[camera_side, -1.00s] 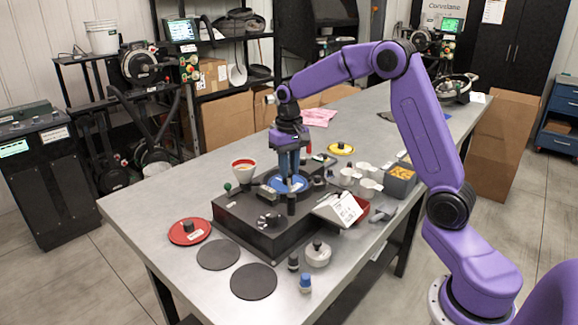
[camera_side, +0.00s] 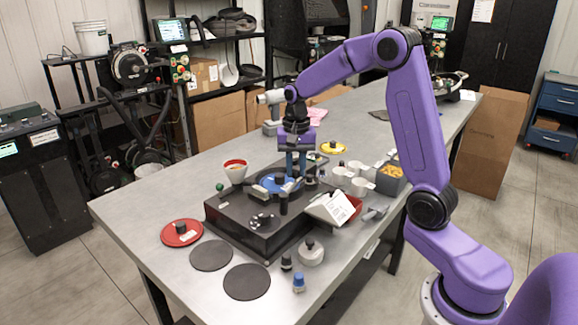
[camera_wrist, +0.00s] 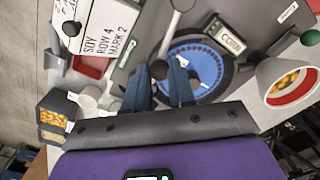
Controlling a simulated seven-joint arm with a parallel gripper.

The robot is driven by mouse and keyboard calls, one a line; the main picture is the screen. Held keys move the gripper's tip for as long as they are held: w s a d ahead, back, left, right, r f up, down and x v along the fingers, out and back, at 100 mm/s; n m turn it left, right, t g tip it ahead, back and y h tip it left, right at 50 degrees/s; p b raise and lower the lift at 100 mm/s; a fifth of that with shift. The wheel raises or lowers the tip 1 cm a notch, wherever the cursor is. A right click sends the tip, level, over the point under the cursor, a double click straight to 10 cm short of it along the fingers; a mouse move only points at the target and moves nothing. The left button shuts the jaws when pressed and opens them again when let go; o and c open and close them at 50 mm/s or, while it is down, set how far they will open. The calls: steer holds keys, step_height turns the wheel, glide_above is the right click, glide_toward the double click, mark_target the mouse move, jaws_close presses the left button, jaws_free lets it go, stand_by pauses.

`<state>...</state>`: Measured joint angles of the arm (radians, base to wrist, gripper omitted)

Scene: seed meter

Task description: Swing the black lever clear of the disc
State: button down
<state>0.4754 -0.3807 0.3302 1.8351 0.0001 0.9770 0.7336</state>
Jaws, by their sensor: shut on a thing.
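The blue disc (camera_side: 270,183) lies in the top of the black seed meter box (camera_side: 240,225); it also shows in the wrist view (camera_wrist: 200,68). My gripper (camera_side: 298,176) points down at the disc's right edge in the side view. In the wrist view my gripper's blue fingers (camera_wrist: 160,80) are closed around the lever's black knob (camera_wrist: 158,69). A grey rod (camera_wrist: 172,32) runs up from the knob, along the disc's left edge. The side view hides the knob behind the fingers.
A white cup with a red rim (camera_side: 235,172) is left of my gripper. A white card (camera_side: 333,208), white cups (camera_side: 358,180) and a grey bin (camera_side: 390,178) are to the right.

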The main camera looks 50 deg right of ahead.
steer(key=shift+s+d+m, duration=0.1)
steer(key=shift+s+m, duration=0.6)
steer(key=shift+m, duration=0.5)
steer(key=shift+s+m, duration=0.7)
steer(key=shift+m, duration=0.5)
steer(key=c, duration=0.9)
jaws_free()
steer(key=shift+c, duration=0.2)
step_height(320, 180, up, 18)
steer(key=shift+f, duration=0.25)
